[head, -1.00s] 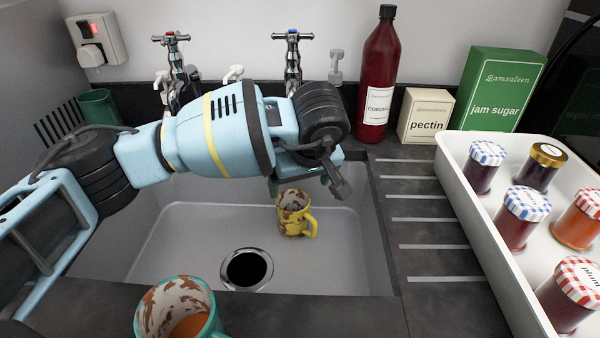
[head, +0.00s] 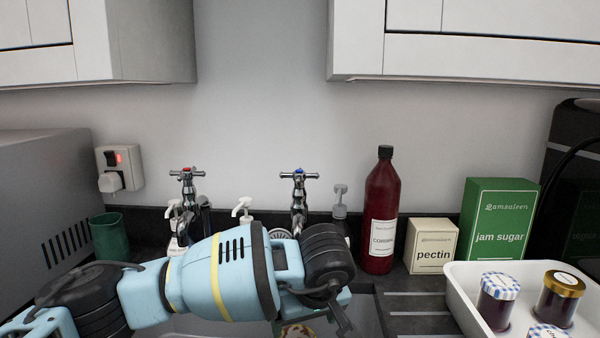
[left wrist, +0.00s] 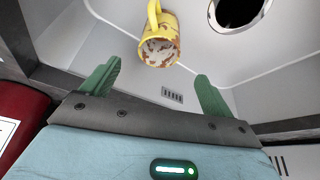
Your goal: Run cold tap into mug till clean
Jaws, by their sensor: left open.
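The yellow mug (left wrist: 158,45), stained with brown patches, stands in the sink basin (left wrist: 203,50) in the left wrist view. In the head view only the top of the mug (head: 297,330) shows at the bottom edge. The cold tap (head: 299,188), with a blue cap, stands at the back of the sink. Its lower part is hidden behind my left arm, and I see no water. My left gripper (left wrist: 156,80) is open and empty, above the mug and apart from it; the mug lies beyond the fingertips. My right gripper is not in view.
The hot tap (head: 187,185) has a red cap. A cordial bottle (head: 380,215), pectin box (head: 431,245) and jam sugar box (head: 498,218) stand right of the taps. A white tray (head: 462,285) holds jam jars. Wall cupboards (head: 460,55) hang above. The drain (left wrist: 235,12) is open.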

